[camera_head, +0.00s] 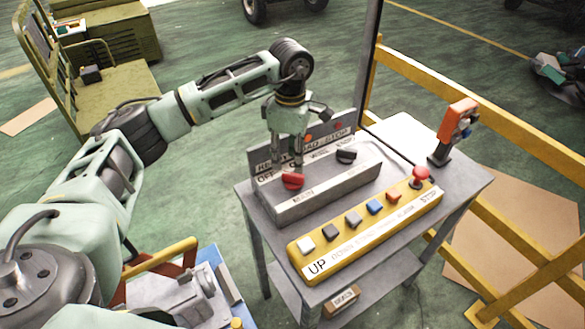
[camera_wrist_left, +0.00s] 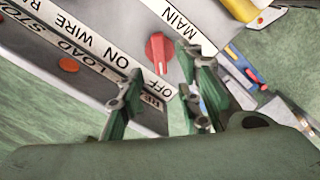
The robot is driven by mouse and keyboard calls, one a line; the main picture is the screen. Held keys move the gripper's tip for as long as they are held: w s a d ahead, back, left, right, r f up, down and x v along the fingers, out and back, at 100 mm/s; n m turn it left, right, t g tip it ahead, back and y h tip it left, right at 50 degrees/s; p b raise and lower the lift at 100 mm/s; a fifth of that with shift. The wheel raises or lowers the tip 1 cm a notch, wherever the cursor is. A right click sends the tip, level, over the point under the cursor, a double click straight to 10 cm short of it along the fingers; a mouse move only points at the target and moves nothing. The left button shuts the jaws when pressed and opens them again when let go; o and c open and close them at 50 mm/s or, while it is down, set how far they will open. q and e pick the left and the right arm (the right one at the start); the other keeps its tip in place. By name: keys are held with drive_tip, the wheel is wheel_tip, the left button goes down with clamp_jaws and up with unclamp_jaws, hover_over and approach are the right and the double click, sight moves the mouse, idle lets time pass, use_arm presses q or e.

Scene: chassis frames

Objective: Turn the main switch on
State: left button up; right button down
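The main switch is a red rotary knob (camera_head: 292,181) on the sloped grey control box (camera_head: 335,194), beside the "MAIN" label. In the left wrist view the knob (camera_wrist_left: 159,50) has a pale pointer mark turned toward "OFF"; "ON" is printed further along the strip. My left gripper (camera_head: 287,163) hangs over the box with its fingers pointing down, just above and behind the knob. In the left wrist view my left gripper (camera_wrist_left: 163,68) has its fingers spread, with the knob just beyond the gap. No contact with the knob is visible. My right gripper is not in view.
A black knob (camera_head: 346,156) sits right of the red one, with an upright label plate (camera_head: 325,140) behind. In front lies a yellow button pendant (camera_head: 365,231) with a red stop button (camera_head: 421,174). An orange-handled device (camera_head: 457,122) stands at the table's right. Yellow railing (camera_head: 480,85) runs behind.

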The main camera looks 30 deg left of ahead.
sight(291, 173)
use_arm(q)
wheel_tip(291, 173, down, 5)
drive_tip(key=shift+f+p, duration=0.1)
drive_tip(key=shift+p, duration=0.85)
drive_tip(key=shift+f, duration=0.55)
drive_tip(key=shift+c, duration=0.2)
clamp_jaws()
